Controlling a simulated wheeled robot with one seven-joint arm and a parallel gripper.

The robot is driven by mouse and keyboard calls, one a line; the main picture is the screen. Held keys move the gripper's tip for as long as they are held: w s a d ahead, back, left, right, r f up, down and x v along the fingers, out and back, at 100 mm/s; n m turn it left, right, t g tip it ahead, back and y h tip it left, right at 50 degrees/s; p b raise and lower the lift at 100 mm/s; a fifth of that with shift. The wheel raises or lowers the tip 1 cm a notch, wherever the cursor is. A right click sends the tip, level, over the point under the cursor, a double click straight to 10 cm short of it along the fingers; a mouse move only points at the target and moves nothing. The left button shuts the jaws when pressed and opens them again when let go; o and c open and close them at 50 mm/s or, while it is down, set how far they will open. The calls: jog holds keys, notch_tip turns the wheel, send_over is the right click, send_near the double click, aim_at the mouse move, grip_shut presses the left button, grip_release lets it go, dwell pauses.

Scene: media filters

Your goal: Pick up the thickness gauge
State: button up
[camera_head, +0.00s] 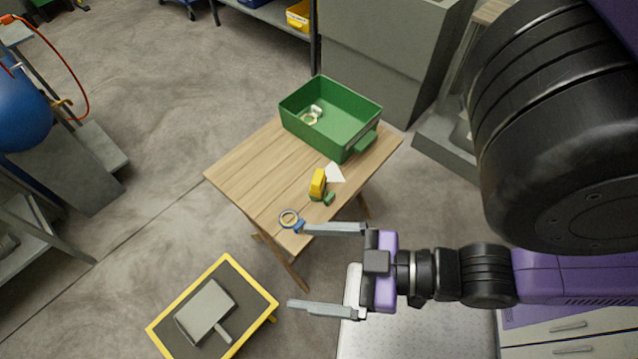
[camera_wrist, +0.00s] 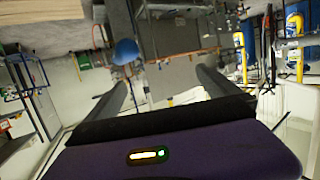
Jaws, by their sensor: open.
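A small round-faced item with a blue body (camera_head: 290,218), which looks like the thickness gauge, lies at the near left corner of a wooden table (camera_head: 250,170). A yellow item with a green part (camera_head: 318,184) lies farther back on the same table. My gripper (camera_head: 297,266) is open and empty, its two grey fingers pointing left. It appears in front of the table's near edge, with the upper fingertip close to the blue item in the picture; the true gap cannot be told. In the wrist view, my open fingers (camera_wrist: 160,78) frame the room, and no gauge can be made out.
A green bin (camera_head: 340,137) holding small pale items stands at the table's back. A white piece (camera_head: 335,173) lies before it. A low yellow-edged platform (camera_head: 240,268) with a grey object (camera_head: 205,313) is at lower left. Open floor lies left of the table.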

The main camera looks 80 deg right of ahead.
aim_at(323, 180)
jog(key=shift+f, duration=0.1)
jog(key=c, duration=0.3)
jog(key=shift+g, duration=0.4)
jog(key=d+f, duration=0.2)
jog(key=f, duration=0.1)
jog(key=s+d+f+b, duration=0.1)
jog(key=d+f, duration=0.1)
jog(key=f, duration=0.2)
jog(key=d+f+b, duration=0.1)
jog(key=d+f, duration=0.1)
jog(key=f, duration=0.1)
jog(key=shift+s+f, duration=0.15)
jog(key=shift+s, duration=0.2)
jog(key=shift+c, duration=0.3)
jog(key=shift+m+g+h, duration=0.3)
jog(key=shift+m+h, duration=0.4)
jog(key=shift+h, duration=0.1)
jog(key=d+f+b, duration=0.1)
jog(key=d+f, duration=0.3)
jog(key=d, duration=0.4)
jog(key=w+d+f+b, duration=0.1)
jog(key=d+f, duration=0.3)
jog(key=d, duration=0.5)
jog(key=w+d+f+b, duration=0.1)
jog(key=d+f+b, duration=0.1)
jog(key=d+f, duration=0.3)
jog(key=shift+d+f, duration=0.1)
jog(key=shift+d, duration=1.75)
jog(key=shift+b+x, duration=0.3)
jog(key=shift+x, duration=3.5)
